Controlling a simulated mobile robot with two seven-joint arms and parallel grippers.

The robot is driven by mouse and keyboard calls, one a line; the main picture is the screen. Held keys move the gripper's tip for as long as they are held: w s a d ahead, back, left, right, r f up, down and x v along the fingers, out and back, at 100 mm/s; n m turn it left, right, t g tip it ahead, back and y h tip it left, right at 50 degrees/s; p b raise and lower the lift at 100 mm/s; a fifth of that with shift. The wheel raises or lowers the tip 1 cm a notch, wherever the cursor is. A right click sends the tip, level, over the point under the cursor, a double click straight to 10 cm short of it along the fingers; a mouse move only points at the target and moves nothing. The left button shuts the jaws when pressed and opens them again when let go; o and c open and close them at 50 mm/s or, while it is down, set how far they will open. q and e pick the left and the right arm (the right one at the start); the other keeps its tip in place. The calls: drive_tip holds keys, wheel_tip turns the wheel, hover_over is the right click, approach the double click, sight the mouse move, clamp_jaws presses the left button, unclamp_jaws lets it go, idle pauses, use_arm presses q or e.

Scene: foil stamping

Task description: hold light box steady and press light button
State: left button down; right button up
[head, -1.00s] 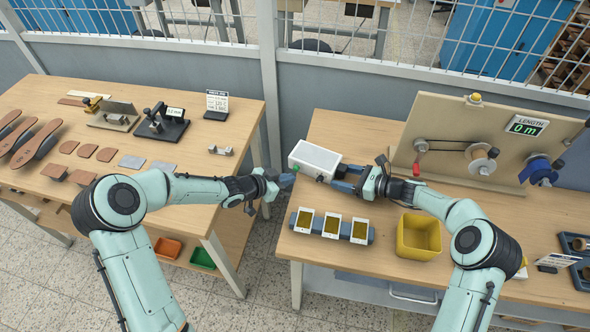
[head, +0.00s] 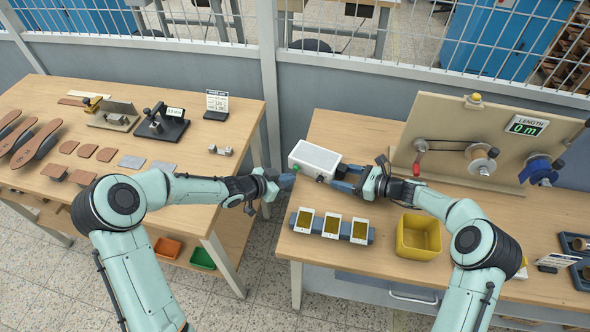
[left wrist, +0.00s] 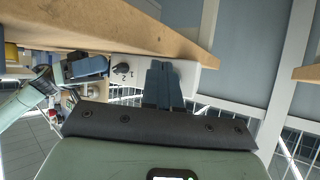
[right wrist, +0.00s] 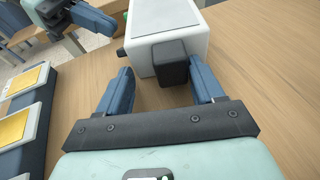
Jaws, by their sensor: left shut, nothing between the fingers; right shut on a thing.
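The light box (head: 318,158) is a white box with a grey top panel, standing on the right table near its left edge. My right gripper (head: 340,178) is shut on the dark block (right wrist: 171,62) on the box's side; in the right wrist view its fingers lie either side of the block. A small green button (head: 295,168) shows at the box's left end. My left gripper (head: 289,181) is shut and empty, just left of the box by the button. In the left wrist view its fingers (left wrist: 163,75) overlap the white box face beside a black knob (left wrist: 122,69); contact cannot be told.
A blue-grey holder with several framed gold pieces (head: 331,226) stands in front of the box. A yellow bin (head: 418,236) is to its right. A board with reels (head: 480,145) stands behind. A gap separates this table from the left table (head: 225,180).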

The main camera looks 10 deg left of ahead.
use_arm(q)
drive_tip(key=shift+w, duration=0.1)
idle(0.7)
drive_tip(key=shift+w+d, duration=0.1)
drive_tip(key=shift+w, duration=0.25)
drive_tip(key=shift+w+d, duration=0.25)
drive_tip(key=shift+w, duration=0.35)
use_arm(e)
drive_tip(key=shift+r, duration=0.1)
idle(0.7)
use_arm(q)
drive_tip(key=shift+w, duration=0.1)
use_arm(e)
drive_tip(key=c, duration=0.6)
use_arm(q)
drive_tip(key=shift+d, duration=0.1)
use_arm(e)
drive_tip(key=shift+o, duration=0.3)
drive_tip(key=shift+s+a, duration=0.1)
use_arm(q)
drive_tip(key=shift+s+a, duration=0.2)
drive_tip(key=shift+s, duration=0.4)
drive_tip(key=shift+s+a, duration=0.2)
drive_tip(key=shift+s, duration=0.35)
use_arm(e)
drive_tip(key=shift+c, duration=0.2)
